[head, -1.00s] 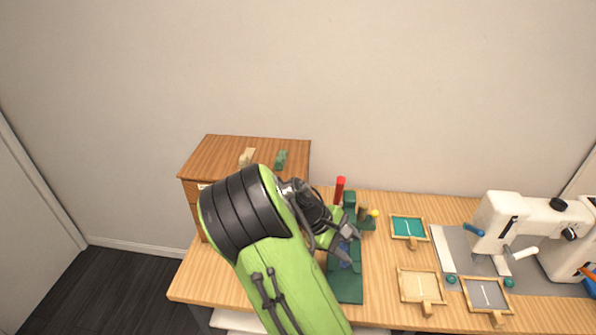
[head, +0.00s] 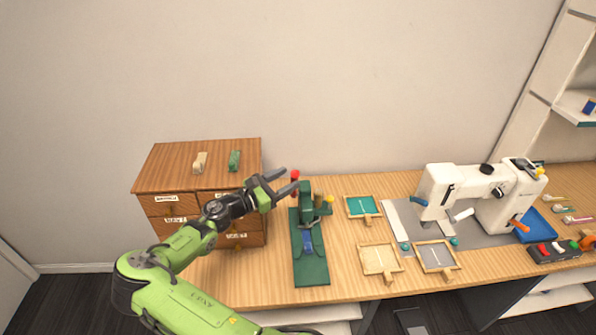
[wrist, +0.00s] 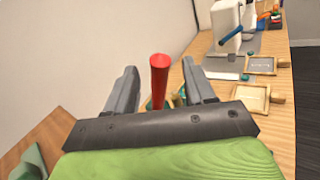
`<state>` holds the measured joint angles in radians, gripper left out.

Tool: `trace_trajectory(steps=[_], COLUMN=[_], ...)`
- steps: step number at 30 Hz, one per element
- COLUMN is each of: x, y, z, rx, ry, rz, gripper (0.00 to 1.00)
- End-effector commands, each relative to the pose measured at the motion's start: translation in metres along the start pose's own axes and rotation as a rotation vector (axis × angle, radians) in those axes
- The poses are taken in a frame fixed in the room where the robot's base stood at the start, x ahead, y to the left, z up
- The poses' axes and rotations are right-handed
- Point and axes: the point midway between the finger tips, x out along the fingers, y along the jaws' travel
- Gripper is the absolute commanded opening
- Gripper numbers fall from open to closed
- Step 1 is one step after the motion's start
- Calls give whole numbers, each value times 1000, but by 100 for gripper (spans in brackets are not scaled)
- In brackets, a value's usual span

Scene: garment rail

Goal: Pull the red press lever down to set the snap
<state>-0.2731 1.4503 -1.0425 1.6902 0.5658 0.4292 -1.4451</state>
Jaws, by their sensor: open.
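The red press lever (head: 295,175) stands up at the back of the green snap press (head: 306,203). In the wrist view the red lever (wrist: 159,80) stands upright between my two fingers, with a gap on each side. My gripper (head: 289,180) is open at the lever, to the left of the press; its fingers point right. It also shows in the wrist view (wrist: 160,88). The press's green base (head: 310,268) extends toward the front of the table, with a blue piece (head: 307,240) on it. Most of the press is hidden behind my gripper in the wrist view.
A wooden drawer cabinet (head: 160,182) stands left, with a beige and a green piece on top. Small framed trays (head: 378,260) lie right of the press. A white sewing machine (head: 465,190) stands farther right. The wall is close behind the table.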

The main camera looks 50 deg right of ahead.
Motion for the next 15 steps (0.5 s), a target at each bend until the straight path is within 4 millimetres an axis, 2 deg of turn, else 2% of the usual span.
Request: trace_trajectory(steps=[3, 6, 9, 15], x=[28, 44, 52, 55], y=[-1, 0, 0, 0], z=[2, 1, 1, 0], rx=[2, 1, 1, 1], ry=[-2, -1, 0, 1], rz=[-4, -3, -1, 0], gripper=[54, 54, 54, 54])
